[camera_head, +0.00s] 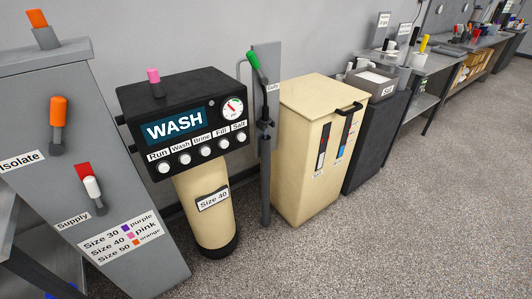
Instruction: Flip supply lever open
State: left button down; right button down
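Neither of my grippers shows in the head view.
A black control box reading "WASH" (173,126) sits on a beige cylinder (203,205) to the right. A grey post (265,180) with a green-handled lever (253,62) stands beside it. A beige bin (305,160) is farther right. The floor (400,230) at the lower right is clear.

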aim_at(90, 182)
jog(key=u, duration=1.5)
jog(key=l+u, duration=0.1)
jog(key=l, duration=0.7)
jog(key=u, duration=1.45)
jog(key=i+l, duration=0.05)
